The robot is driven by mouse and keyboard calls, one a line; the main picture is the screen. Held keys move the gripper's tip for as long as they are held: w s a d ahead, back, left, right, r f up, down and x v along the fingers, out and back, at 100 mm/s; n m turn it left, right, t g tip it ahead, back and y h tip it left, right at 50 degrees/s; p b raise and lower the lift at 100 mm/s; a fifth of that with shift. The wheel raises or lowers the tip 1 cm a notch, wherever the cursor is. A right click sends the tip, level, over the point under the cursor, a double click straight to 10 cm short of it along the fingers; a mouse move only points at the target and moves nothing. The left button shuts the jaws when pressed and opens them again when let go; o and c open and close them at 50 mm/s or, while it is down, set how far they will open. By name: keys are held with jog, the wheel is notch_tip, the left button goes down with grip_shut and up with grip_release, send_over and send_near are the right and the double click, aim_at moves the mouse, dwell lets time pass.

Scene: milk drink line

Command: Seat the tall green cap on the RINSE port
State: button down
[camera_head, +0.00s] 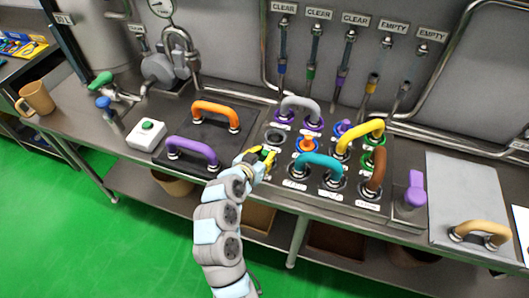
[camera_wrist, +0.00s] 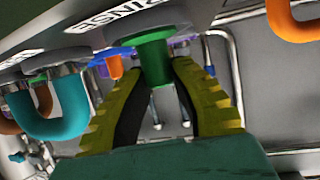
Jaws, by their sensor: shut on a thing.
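The tall green cap (camera_wrist: 154,55) is between the yellow fingers of my gripper (camera_wrist: 157,100) in the wrist view, which is upside down. Its wide flange faces the panel. In the head view my gripper (camera_head: 264,158) is at the left front of the port panel, and only a bit of green shows there. An upside-down RINSE label (camera_wrist: 115,14) lies close beside the cap's flange. The RINSE port itself is hidden behind the cap and fingers, so I cannot tell whether the flange touches it.
A teal hose loop (camera_head: 320,163) stands just right of my gripper, with an orange cap (camera_head: 306,144) behind it. Grey (camera_head: 300,105), yellow (camera_head: 362,132) and brown (camera_head: 377,168) loops stand around. A purple handle (camera_head: 193,149) is to the left.

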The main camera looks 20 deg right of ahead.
jog(key=shift+f, duration=0.15)
jog(key=c, duration=1)
grip_release()
jog(key=v, duration=1.2)
jog(key=shift+w, duration=0.15)
